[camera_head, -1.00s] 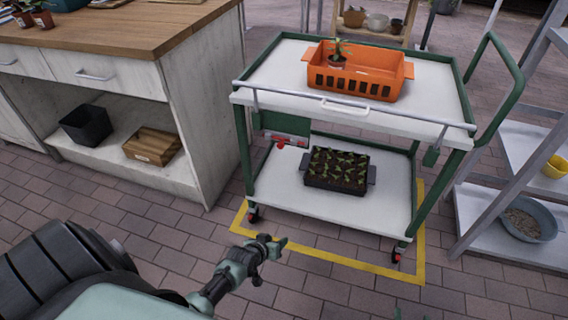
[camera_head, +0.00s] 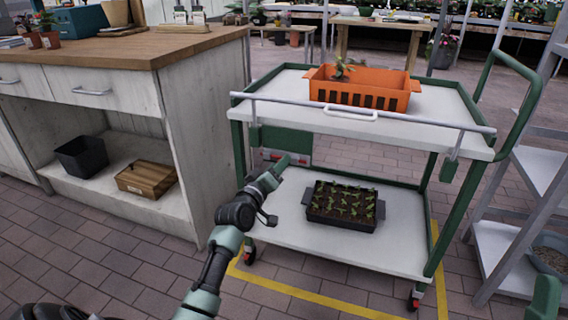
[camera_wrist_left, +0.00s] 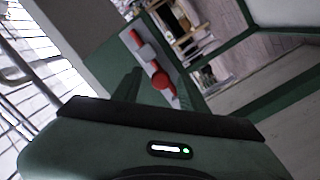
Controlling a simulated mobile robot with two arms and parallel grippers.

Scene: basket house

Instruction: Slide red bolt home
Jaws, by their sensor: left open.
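The red bolt (camera_wrist_left: 163,81) shows in the left wrist view as a round red knob on a pale plate (camera_wrist_left: 150,58), with other red parts at the plate's upper end. In the head view the plate (camera_head: 298,157) hangs under the cart's top at its left end, and my gripper hides part of it. My left gripper (camera_head: 284,165) is open and empty, with its tips in front of the plate. In the wrist view its fingers (camera_wrist_left: 160,92) point toward the knob; I cannot tell whether they touch it. Green parts at the lower right of the head view may be my right arm.
The cart (camera_head: 390,126) holds an orange crate (camera_head: 360,92) on top and a seedling tray (camera_head: 342,205) below. A wooden-topped counter (camera_head: 130,48) stands left and a grey shelf (camera_head: 535,190) right. Yellow floor tape (camera_head: 310,296) runs around the cart.

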